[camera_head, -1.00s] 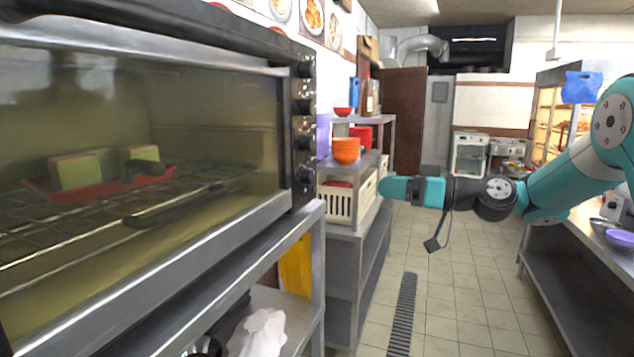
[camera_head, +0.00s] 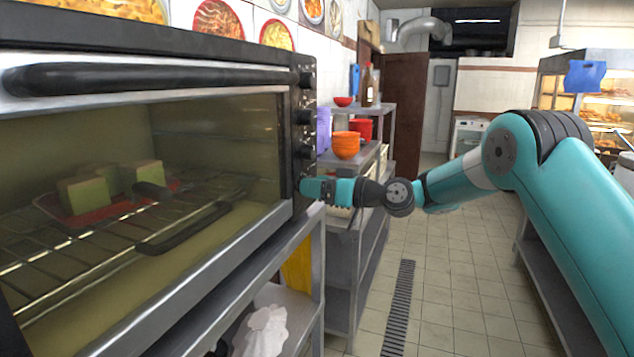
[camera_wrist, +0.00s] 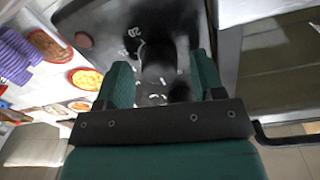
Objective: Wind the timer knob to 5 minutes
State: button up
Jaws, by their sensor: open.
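The oven (camera_head: 150,290) fills the left of the head view, with a column of dark knobs on its right front panel. An upper knob (camera_head: 304,117) is clear there. My gripper (camera_head: 308,188) is at the lowest part of this panel and hides the knob there. In the wrist view, a dark timer knob (camera_wrist: 158,55) with pale scale marks around it shows between the two teal fingers of my gripper (camera_wrist: 160,78). The fingers are apart, one on either side. I cannot tell whether they touch the knob, nor read its setting.
A shelf unit with orange bowls (camera_head: 346,144) stands just behind my gripper. The oven's door handle (camera_head: 160,78) runs along the top of its front. The tiled floor (camera_head: 450,290) to the right is clear.

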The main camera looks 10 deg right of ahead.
jog(key=c, duration=0.9)
jog(key=shift+m, duration=0.3)
jog(key=shift+r+m+g, duration=0.1)
jog(key=shift+m+g, duration=0.2)
jog(key=shift+m, duration=3.4)
jog(key=shift+w, duration=0.1)
jog(key=o, duration=0.9)
